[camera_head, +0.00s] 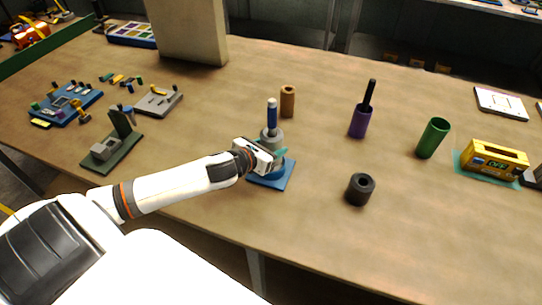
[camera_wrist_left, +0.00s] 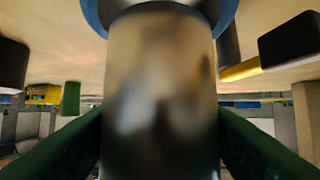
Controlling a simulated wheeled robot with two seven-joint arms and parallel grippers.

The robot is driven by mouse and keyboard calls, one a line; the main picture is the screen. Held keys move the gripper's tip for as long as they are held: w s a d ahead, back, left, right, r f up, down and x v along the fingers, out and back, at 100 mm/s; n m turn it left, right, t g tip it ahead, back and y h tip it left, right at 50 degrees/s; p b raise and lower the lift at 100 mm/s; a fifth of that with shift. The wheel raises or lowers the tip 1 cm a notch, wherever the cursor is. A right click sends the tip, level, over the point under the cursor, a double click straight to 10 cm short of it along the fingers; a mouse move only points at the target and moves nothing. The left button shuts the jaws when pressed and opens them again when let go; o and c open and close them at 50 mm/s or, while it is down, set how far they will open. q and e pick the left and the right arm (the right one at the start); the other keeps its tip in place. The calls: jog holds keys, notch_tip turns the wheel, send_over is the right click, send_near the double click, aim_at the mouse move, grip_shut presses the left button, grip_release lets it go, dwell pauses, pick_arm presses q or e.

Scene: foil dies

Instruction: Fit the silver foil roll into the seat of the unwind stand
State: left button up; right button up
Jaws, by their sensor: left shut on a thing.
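The silver foil roll (camera_head: 271,138) stands upright at the middle of the table, over the unwind stand. The stand has a blue base plate (camera_head: 284,181) and a blue post (camera_head: 272,112) with a pale tip rising above the roll. My left gripper (camera_head: 275,158) reaches in from the left, shut on the roll low down. In the left wrist view the roll (camera_wrist_left: 160,95) fills the middle between dark green fingers. A blue ring (camera_wrist_left: 229,12) shows around its end at the top edge. I cannot tell whether the roll rests fully in the seat. My right gripper is not in view.
A black roll (camera_head: 360,189) stands right of the stand and a brown cylinder (camera_head: 287,101) behind it. A purple holder (camera_head: 359,122), green cylinder (camera_head: 433,138) and yellow device (camera_head: 494,160) stand further right. A dark green fixture (camera_head: 112,148) stands left. Table in front is clear.

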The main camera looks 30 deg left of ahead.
pick_arm(q)
jog(key=shift+f, duration=1.8)
jog(key=o, duration=0.8)
jog(key=shift+f, duration=0.15)
jog(key=shift+b+v, duration=0.45)
jog(key=shift+v, duration=5.65)
jog(key=shift+w+d, duration=0.1)
